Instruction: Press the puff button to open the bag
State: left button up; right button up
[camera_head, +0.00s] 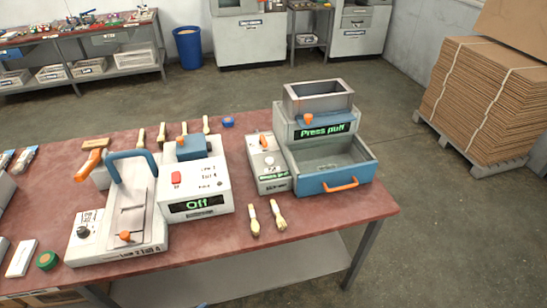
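A grey machine (298,130) with a hopper (318,97) on top stands on the right part of the table. Its green display (325,131) reads "Press puff". An orange knob (308,118) sits above the display, and a blue-fronted tray (335,180) with an orange handle (341,186) is below. A small control box (268,172) adjoins its left side, with an orange lever (263,140), a round pale knob or button (269,161) and a small green-lit label. I cannot tell for sure which part is the puff button. No bag can be made out. Neither gripper is in view.
On the red table (315,222), a white press (120,210) with a blue handle and a white box (195,190) reading "Off" stand to the left. Two brushes (253,220) lie in front of the control box. The table's front right is clear.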

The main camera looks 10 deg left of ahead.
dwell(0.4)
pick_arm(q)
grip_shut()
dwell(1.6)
